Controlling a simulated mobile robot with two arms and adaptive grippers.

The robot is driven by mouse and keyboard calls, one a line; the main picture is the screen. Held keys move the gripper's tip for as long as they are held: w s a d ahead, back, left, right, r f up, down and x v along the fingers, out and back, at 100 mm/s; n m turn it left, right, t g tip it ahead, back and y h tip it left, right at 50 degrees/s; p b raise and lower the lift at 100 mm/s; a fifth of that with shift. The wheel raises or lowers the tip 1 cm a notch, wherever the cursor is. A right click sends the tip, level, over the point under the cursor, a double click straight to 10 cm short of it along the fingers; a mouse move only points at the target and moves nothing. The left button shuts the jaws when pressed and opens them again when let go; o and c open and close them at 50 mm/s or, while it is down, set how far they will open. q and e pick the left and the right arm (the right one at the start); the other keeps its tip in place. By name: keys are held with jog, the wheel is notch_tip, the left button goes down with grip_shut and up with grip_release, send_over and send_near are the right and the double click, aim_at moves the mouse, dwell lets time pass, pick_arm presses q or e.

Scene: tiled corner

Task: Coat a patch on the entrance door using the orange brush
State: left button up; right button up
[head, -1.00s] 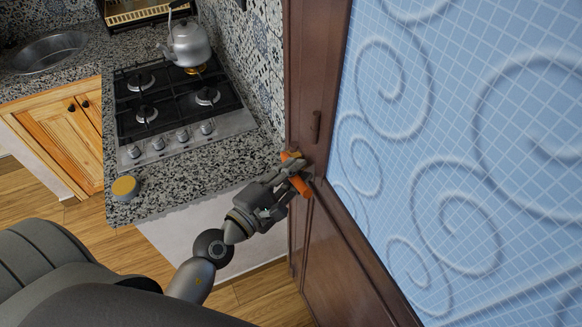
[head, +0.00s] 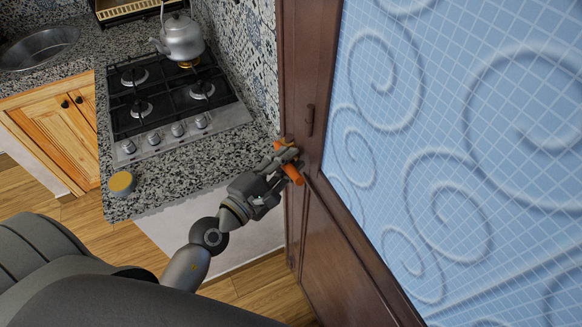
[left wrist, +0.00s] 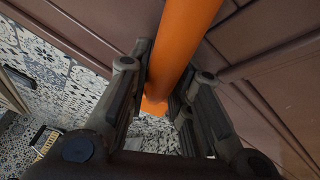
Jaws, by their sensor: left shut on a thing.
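My left gripper (head: 281,167) is shut on the orange brush (head: 292,174), close to the left edge of the entrance door (head: 330,245). The brush is orange and tilted across the fingers. In the left wrist view, its thick orange handle (left wrist: 183,45) runs between the two fingers of the left gripper (left wrist: 163,95). The door is dark brown wood with a large blue panel of raised spirals (head: 440,150). I cannot tell whether the brush touches the door. No coated patch can be made out. My right gripper is not in view.
A granite counter (head: 160,195) holds a gas hob (head: 165,140), a kettle (head: 181,38) and a small yellow-topped round container (head: 122,184). A sink (head: 38,47) is at the far left. A door handle (head: 310,120) stands just above the brush. Wooden floor shows below.

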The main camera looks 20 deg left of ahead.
pick_arm(q)
jog(key=shift+w+a, duration=0.1)
jog(key=s+a+b, duration=0.3)
jog(key=s+a, duration=0.1)
jog(key=shift+s, duration=0.3)
dwell(0.4)
